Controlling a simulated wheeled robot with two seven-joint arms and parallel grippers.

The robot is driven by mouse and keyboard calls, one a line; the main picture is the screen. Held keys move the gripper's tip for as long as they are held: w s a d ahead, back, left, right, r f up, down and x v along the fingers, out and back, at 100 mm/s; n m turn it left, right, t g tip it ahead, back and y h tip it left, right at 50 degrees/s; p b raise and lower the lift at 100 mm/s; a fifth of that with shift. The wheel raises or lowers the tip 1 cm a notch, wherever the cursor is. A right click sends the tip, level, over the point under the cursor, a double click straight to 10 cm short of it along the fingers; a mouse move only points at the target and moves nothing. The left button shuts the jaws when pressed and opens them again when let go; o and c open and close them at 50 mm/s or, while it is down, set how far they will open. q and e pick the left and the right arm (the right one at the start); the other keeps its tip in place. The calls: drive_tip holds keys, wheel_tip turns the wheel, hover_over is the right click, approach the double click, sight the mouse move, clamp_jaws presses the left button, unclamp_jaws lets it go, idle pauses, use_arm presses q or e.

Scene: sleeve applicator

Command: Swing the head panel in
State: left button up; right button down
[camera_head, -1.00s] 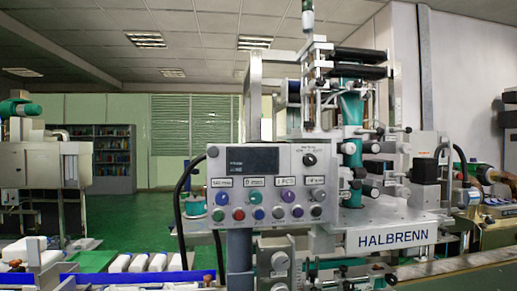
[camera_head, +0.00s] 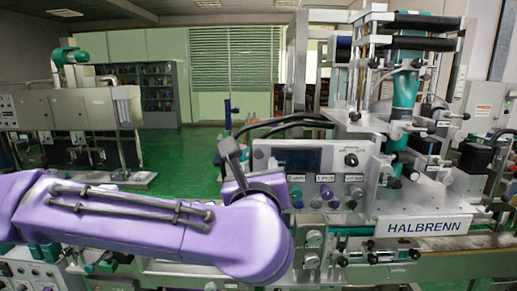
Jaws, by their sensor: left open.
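The head panel (camera_head: 327,162) is the grey control box with a dark screen, a black knob and coloured buttons, left of the HALBRENN sign (camera_head: 425,226). My purple left arm comes in from the left and covers the panel's lower left part and its post. My left gripper (camera_head: 231,152) is dark and open, pointing up at the panel's left edge. Its jaws look empty; whether it touches the panel cannot be told. My right gripper is not in view.
The labelling machine with rollers and a green column (camera_head: 404,92) stands right of the panel. Black cables (camera_head: 285,124) loop behind the panel's top. Another machine (camera_head: 75,112) stands at the far left. Green floor (camera_head: 185,160) lies open between them.

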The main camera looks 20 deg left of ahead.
sight(259, 154)
use_arm(q)
drive_tip(key=p+x, duration=0.3)
drive_tip(key=x, duration=0.3)
drive_tip(key=shift+w+a+r, duration=0.1)
drive_tip(key=shift+w, duration=0.25)
drive_tip(key=shift+w+a, duration=0.1)
drive_tip(key=shift+w, duration=0.25)
clamp_jaws()
